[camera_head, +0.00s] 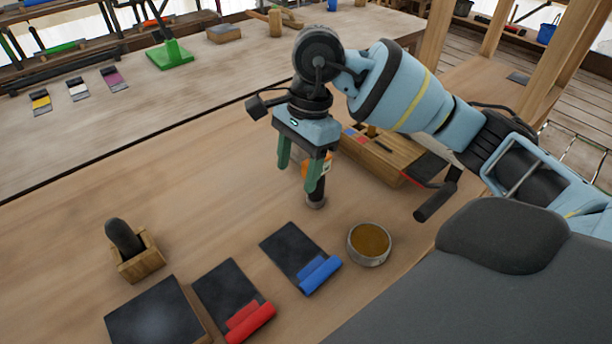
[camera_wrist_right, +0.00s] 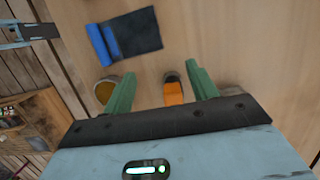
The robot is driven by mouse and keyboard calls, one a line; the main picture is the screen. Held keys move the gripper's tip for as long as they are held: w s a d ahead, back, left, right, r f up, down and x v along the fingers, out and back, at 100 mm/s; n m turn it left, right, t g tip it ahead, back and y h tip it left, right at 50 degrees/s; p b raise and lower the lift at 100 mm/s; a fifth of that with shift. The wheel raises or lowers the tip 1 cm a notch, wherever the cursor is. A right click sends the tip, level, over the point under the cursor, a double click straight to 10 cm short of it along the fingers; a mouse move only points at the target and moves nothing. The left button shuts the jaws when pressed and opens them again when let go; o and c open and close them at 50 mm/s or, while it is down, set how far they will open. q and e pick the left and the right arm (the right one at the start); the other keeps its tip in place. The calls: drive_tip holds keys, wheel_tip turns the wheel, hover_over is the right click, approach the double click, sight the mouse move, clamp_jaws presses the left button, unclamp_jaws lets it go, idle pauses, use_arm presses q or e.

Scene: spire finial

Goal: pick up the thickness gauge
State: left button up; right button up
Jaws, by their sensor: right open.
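An upright object with an orange body (camera_head: 323,168), a dark lower part and a grey metal foot stands on the workbench; it appears to be the thickness gauge. My right gripper (camera_head: 297,178) is above the bench, pointing down, with its green fingers apart. One finger hides part of the gauge. In the right wrist view the gauge (camera_wrist_right: 173,93) shows between the open fingers, nearer the right finger. I cannot tell whether a finger touches it. My left gripper is not in view.
A round tin (camera_head: 369,243) with brown contents stands near the gauge. Dark sheets with a blue roll (camera_head: 319,274) and a red roll (camera_head: 250,321) lie in front. A wooden box (camera_head: 385,158) stands behind. A wooden holder (camera_head: 138,262) is at left; bench between is clear.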

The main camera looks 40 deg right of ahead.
drive_tip(key=d+h, duration=0.1)
drive_tip(key=d, duration=0.1)
drive_tip(key=w+d+r, duration=0.1)
drive_tip(key=d+r+h, duration=0.1)
drive_tip(key=d, duration=0.1)
drive_tip(key=shift+w+d+r+h, duration=0.2)
drive_tip(key=shift+w+d+h, duration=0.1)
drive_tip(key=shift+w+d, duration=0.05)
drive_tip(key=shift+s+a+f+b, duration=0.1)
drive_tip(key=shift+f+b, duration=0.2)
drive_tip(key=shift+f, duration=1.05)
drive_tip(key=shift+s+a+f, duration=0.1)
drive_tip(key=shift+f, duration=2.5)
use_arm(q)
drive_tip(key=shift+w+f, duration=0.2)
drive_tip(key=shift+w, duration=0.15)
use_arm(e)
drive_tip(key=c, duration=1.2)
drive_tip(key=shift+o, duration=0.2)
drive_tip(key=shift+r, duration=0.1)
